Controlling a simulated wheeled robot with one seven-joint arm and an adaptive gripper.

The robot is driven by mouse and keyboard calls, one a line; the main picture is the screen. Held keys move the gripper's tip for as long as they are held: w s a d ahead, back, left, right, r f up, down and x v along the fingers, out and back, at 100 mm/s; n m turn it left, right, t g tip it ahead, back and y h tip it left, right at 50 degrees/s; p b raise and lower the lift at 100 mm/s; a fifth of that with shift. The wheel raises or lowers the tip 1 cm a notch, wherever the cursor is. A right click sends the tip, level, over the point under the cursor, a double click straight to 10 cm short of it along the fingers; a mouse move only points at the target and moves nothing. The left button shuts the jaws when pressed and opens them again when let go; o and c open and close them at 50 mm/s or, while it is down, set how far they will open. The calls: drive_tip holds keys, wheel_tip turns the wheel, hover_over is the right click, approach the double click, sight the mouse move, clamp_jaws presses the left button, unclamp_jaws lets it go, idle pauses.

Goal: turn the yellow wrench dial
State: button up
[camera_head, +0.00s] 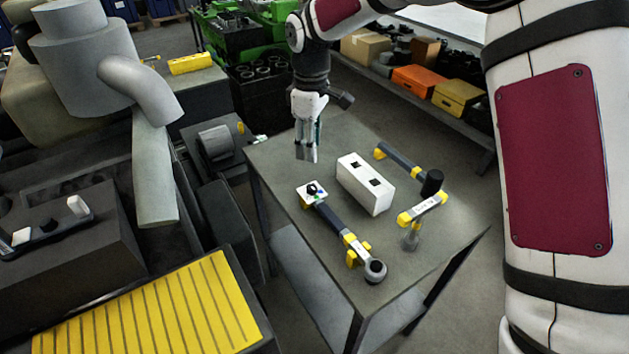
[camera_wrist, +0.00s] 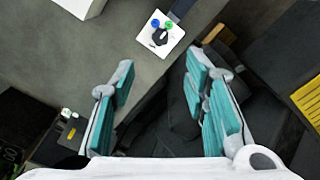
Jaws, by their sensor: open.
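A torque wrench with a dark handle (camera_head: 328,217) and yellow parts lies on the grey table, its round head (camera_head: 375,270) toward the near edge. At its far end is a white square plate (camera_head: 312,191) with a black knob and blue and green buttons. The wrist view shows this plate (camera_wrist: 149,42) and its black knob (camera_wrist: 160,37) beyond my fingertips. I cannot tell which part is the yellow wrench dial. My gripper (camera_head: 306,155) points down above the table's far left part, behind the plate and apart from it. It is open and empty, with teal pads (camera_wrist: 163,68).
Another yellow-ended tool (camera_head: 400,160) and a yellow-topped stand (camera_head: 422,209) with a black cylinder are farther right. Grey engine parts and a yellow ribbed panel (camera_head: 150,312) lie left of the table (camera_head: 420,270).

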sight(312, 186)
wheel_tip(312, 186, down, 13)
drive_tip(key=shift+r+p, duration=0.2)
drive_tip(key=shift+p, duration=0.8)
clamp_jaws()
